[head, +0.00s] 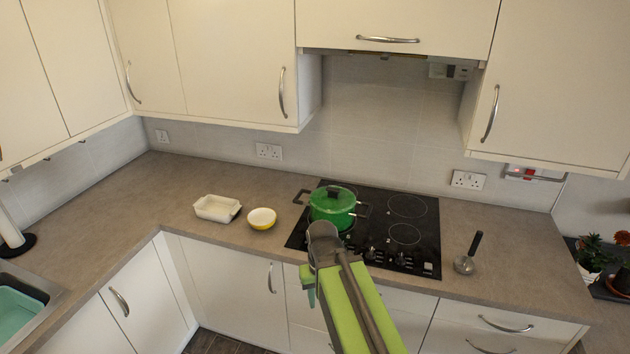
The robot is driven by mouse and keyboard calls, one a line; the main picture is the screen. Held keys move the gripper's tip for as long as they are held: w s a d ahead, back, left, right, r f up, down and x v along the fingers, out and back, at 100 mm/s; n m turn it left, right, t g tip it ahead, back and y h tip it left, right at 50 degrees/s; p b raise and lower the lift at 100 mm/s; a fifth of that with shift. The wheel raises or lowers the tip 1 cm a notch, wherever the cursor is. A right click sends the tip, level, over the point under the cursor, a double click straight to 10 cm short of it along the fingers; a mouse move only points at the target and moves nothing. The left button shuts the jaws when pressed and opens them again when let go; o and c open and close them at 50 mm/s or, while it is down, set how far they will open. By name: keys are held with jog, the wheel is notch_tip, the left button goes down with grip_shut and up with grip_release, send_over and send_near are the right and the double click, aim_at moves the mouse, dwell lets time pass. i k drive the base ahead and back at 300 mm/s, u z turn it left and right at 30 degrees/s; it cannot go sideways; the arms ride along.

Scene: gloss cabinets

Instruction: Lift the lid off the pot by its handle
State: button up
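A green pot (346,217) stands on the left part of the black hob, with dark side handles. Its green lid (320,197) is on top and has a dark handle (335,192) in the middle. My gripper (322,232) is at the end of my green and grey arm, in front of the pot in the picture and below the lid handle. It covers part of the pot's lower front. Its fingers are seen from behind, so I cannot tell whether they are open or whether they touch the pot.
The black hob (425,240) has bare rings right of the pot. A white dish (217,208) and a yellow and white bowl (262,218) stand to the left. A ladle (466,262) lies to the right. A hood and cupboards (388,39) hang above.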

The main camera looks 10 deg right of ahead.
aim_at(328, 198)
jog(key=i, duration=1.15)
jog(key=u, duration=1.3)
jog(key=k, duration=0.95)
jog(key=z, duration=0.05)
jog(key=i, duration=0.9)
jog(key=u, duration=0.1)
